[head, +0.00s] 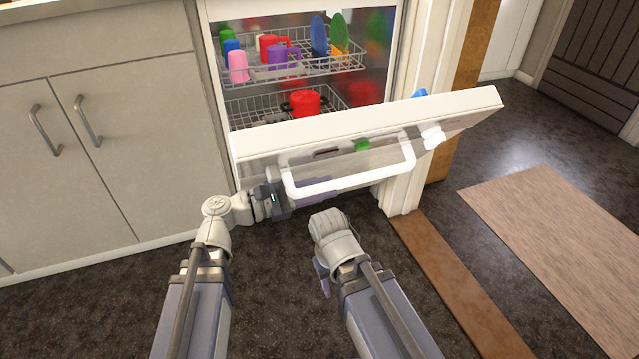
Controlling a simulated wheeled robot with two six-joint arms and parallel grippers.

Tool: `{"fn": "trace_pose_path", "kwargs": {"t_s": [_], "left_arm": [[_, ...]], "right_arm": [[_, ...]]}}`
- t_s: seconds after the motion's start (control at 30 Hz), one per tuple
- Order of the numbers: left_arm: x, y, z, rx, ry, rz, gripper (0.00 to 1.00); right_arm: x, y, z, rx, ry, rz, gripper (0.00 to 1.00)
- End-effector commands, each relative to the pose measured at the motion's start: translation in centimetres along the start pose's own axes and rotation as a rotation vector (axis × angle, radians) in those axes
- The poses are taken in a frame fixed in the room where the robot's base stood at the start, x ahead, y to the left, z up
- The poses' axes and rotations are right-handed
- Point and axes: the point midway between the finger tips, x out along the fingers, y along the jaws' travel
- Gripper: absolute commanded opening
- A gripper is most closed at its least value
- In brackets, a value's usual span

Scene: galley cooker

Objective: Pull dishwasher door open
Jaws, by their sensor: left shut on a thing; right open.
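The dishwasher door (462,112) is partly open, tilted down and out toward me, with the lit inside showing above it. Its white bar handle (355,186) runs across the front of the door. My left gripper (283,198) is shut on the left end of the handle; its fingertips are partly hidden there. My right gripper (328,220) is open, below and apart from the handle, with its fingers mostly hidden by its own wrist.
An upper rack (290,72) holds cups and plates, and a lower rack (245,108) holds a red pot (305,102). Closed cabinets (110,150) stand at the left. A white door frame (402,195) is close at the right. The dark floor in front is clear; a mat (560,230) lies right.

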Motion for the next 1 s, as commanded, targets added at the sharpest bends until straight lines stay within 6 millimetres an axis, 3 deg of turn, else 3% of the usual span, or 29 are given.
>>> {"fn": "trace_pose_path", "kwargs": {"t_s": [0.43,0.47,0.6,0.7,1.0], "left_arm": [[-0.01,-0.25,0.04,-0.002,-0.001,-0.002,0.0],[-0.01,-0.25,0.04,-0.002,-0.001,-0.002,0.33],[-0.01,-0.23,0.03,-0.001,-0.001,-0.001,0.49],[-0.01,-0.21,0.01,-0.001,-0.001,-0.001,0.59],[-0.4,-0.17,-0.01,-0.001,0.0,0.001,0.59]], "right_arm": [[0.08,-0.01,0.0,0.0,0.0,0.0,0.5],[0.08,-0.01,0.0,0.0,0.0,0.0,0.5],[0.08,-0.01,0.0,0.0,0.0,0.0,0.5],[0.09,-0.01,0.0,0.0,0.0,0.0,0.5],[0.09,-0.01,0.0,0.0,0.0,0.0,0.5]]}}
